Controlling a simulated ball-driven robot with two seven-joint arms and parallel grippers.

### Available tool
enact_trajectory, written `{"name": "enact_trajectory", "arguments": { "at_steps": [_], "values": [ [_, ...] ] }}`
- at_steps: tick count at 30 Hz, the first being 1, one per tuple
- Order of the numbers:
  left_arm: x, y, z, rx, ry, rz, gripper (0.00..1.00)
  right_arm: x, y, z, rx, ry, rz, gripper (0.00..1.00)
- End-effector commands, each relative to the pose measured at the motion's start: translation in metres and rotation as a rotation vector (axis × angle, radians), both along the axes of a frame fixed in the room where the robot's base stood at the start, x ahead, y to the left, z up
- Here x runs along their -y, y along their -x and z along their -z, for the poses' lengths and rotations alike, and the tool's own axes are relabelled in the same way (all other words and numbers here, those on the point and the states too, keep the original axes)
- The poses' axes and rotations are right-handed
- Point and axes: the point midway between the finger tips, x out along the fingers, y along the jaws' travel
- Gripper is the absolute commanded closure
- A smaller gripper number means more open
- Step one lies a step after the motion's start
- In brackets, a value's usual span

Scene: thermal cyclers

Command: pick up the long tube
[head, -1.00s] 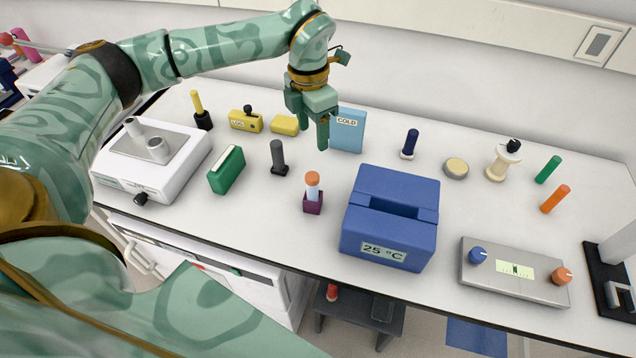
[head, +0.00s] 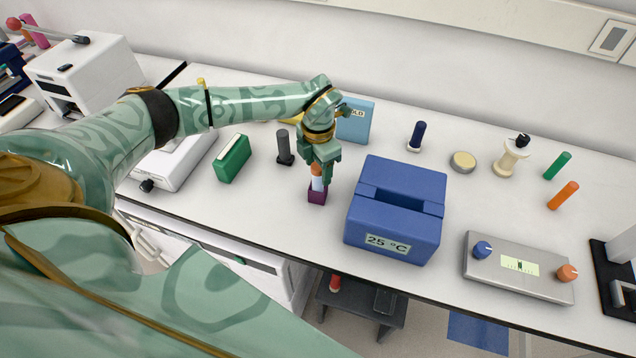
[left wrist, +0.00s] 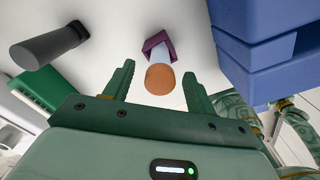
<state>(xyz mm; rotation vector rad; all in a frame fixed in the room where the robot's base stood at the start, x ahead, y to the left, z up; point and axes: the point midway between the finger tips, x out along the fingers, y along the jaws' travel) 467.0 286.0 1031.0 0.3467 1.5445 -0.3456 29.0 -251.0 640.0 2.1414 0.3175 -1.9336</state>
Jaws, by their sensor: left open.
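The long tube (head: 317,182) has an orange cap and a pale bluish body, and stands upright in a small purple holder (head: 317,197) near the front of the bench. My left gripper (head: 322,172) is directly over and around its upper part. In the left wrist view the orange cap (left wrist: 160,79) lies between the two open green fingers (left wrist: 158,88), with a gap on each side, and the purple holder (left wrist: 156,45) shows beyond. My left gripper is open and holds nothing. My right gripper is not in view.
A blue box marked 25 °C (head: 395,212) stands close to the right of the tube. A dark grey upright piece (head: 284,146) and a green box (head: 232,158) stand to the left. The bench is clear in front of the holder.

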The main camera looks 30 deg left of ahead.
Motion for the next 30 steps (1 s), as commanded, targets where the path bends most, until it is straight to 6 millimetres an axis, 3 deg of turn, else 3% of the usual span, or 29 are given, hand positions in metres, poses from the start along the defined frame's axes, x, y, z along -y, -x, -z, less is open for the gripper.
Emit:
{"name": "enact_trajectory", "arguments": {
  "at_steps": [8, 14, 15, 25, 30],
  "values": [
    [0.000, 0.000, 0.006, 0.001, 0.000, 0.000, 0.44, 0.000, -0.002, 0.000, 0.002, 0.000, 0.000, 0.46],
    [0.000, 0.000, 0.005, 0.001, 0.000, 0.000, 0.97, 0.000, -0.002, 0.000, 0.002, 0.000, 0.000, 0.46],
    [0.000, 0.000, 0.005, 0.001, 0.000, 0.000, 1.00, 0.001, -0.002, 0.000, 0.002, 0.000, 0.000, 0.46],
    [0.000, -0.001, 0.001, 0.003, 0.001, 0.000, 1.00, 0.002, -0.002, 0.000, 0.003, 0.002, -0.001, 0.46],
    [-0.001, -0.001, -0.028, 0.005, 0.000, 0.000, 1.00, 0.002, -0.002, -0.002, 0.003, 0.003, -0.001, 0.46]
  ]
}}
